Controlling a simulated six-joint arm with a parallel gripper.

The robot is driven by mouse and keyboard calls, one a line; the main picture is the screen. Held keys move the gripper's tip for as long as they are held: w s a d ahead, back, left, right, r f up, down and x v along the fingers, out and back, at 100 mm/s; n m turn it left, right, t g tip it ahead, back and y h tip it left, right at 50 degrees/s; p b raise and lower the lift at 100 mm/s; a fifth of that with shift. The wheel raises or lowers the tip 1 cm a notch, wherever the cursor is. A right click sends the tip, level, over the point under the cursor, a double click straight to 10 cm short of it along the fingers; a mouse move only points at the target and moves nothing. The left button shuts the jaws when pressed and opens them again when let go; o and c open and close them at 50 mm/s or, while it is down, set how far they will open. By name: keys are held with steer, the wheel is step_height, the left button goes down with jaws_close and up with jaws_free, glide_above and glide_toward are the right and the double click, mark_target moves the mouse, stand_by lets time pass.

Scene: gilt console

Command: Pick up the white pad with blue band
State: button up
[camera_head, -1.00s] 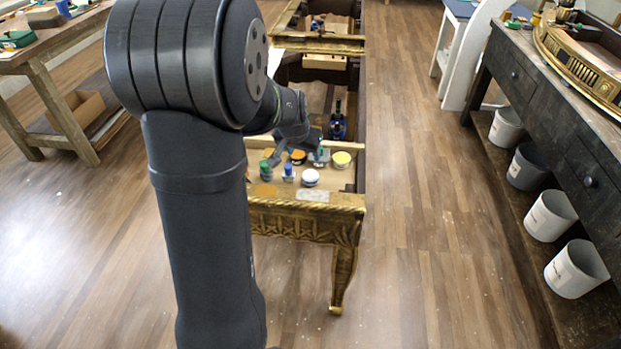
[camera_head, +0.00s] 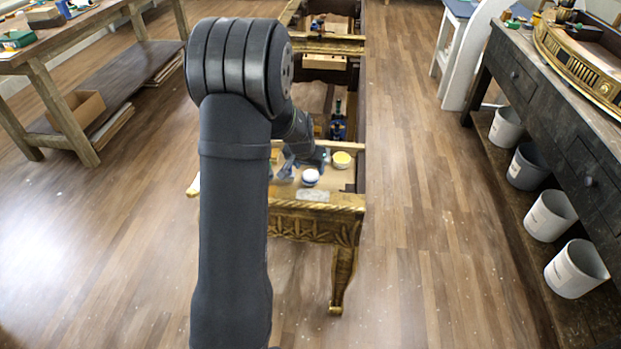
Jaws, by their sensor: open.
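The white pad with blue band (camera_head: 310,177) is a small round pad with a white top and a dark blue side. It sits on the pale front panel of the gilt console (camera_head: 315,207), near the carved front edge. My gripper (camera_head: 297,168) is open, just behind and to the left of the pad. It looks empty and small in view, and I cannot tell whether a finger touches the pad. My arm hides the left part of the console top.
A yellow-topped round pad (camera_head: 341,159) sits to the right and behind. A dark blue bottle (camera_head: 338,125) stands further back in the console.

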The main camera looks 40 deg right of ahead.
mark_target(310, 175)
steer(key=shift+a+x, duration=0.2)
steer(key=shift+x, duration=1.15)
steer(key=shift+a+x, duration=0.15)
steer(key=shift+x, duration=1.2)
steer(key=shift+f, duration=0.1)
steer(key=c, duration=0.7)
steer(key=shift+c, duration=0.2)
steer(key=shift+r, duration=0.6)
step_height(310, 175, up, 3)
steer(key=shift+f, duration=0.1)
steer(key=s+d+r, duration=0.2)
steer(key=s+r, duration=0.5)
steer(key=s, duration=0.4)
steer(key=shift+s+d, duration=0.25)
steer(key=shift+d, duration=0.05)
